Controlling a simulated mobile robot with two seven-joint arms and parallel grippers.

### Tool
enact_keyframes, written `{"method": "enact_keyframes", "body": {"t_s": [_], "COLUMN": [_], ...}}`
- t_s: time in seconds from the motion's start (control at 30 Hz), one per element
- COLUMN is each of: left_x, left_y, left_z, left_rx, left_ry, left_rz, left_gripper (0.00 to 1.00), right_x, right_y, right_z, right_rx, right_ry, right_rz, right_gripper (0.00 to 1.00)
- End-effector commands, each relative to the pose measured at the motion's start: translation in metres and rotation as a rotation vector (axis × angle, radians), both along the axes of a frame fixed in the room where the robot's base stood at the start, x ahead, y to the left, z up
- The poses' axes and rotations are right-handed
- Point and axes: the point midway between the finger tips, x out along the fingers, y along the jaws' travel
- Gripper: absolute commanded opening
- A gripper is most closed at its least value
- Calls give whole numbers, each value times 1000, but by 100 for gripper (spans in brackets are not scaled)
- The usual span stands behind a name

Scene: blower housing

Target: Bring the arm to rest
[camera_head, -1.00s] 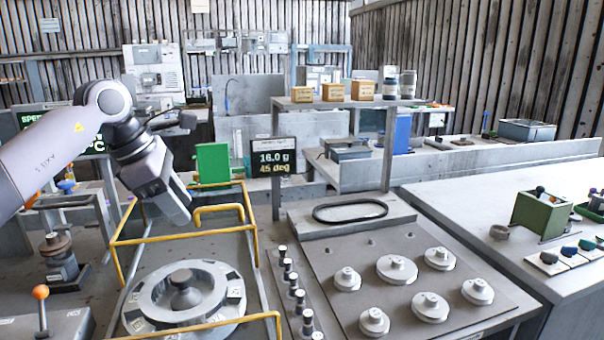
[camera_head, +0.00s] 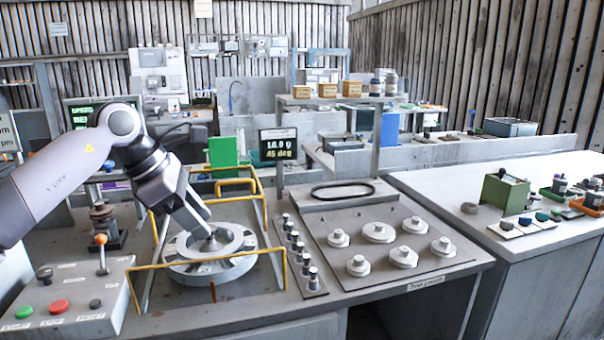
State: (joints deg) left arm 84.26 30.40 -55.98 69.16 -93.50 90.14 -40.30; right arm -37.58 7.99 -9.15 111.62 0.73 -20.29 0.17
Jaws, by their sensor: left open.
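My left arm comes in from the left. Its gripper (camera_head: 202,219) points down and to the right, and it is open. The fingertips appear just above the central hub of the round grey blower housing (camera_head: 182,269), inside the yellow rail frame (camera_head: 205,262). I cannot tell whether they touch the hub. No object shows between the fingers. My right gripper is not in view.
A control box (camera_head: 75,305) with green and red buttons and an orange-knobbed lever stands at front left. Pegs (camera_head: 296,250) and a plate with several round weights (camera_head: 403,257) lie right of the rails. A display (camera_head: 278,146) reads 45 deg.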

Motion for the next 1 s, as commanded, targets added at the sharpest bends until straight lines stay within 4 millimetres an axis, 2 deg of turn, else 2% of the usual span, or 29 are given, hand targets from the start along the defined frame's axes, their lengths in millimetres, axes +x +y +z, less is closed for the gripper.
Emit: {"method": "enact_keyframes", "body": {"t_s": [0.03, 0.2, 0.4, 0.5, 0.63, 0.77, 0.87, 1.0], "left_x": [-5, -25, -57, -70, -82, -87, -88, -89], "left_y": [-18, -75, -134, -152, -163, -161, -152, -129], "left_z": [-16, -50, -75, -80, -85, -93, -104, -129], "left_rx": [-66, -336, -725, -922, -1167, -1400, -1567, -1782], "left_ry": [30, 137, 334, 450, 615, 788, 927, 1119], "left_rz": [-17, -36, 19, 82, 200, 356, 502, 742], "left_gripper": [40, 40, 40, 40, 40, 40, 40, 40], "right_x": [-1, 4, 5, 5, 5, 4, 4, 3], "right_y": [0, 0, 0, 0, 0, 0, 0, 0], "right_z": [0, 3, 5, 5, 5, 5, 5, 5], "right_rx": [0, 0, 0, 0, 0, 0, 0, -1], "right_ry": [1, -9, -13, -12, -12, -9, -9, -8], "right_rz": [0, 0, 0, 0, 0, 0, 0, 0], "right_gripper": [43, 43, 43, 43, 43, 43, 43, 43]}}
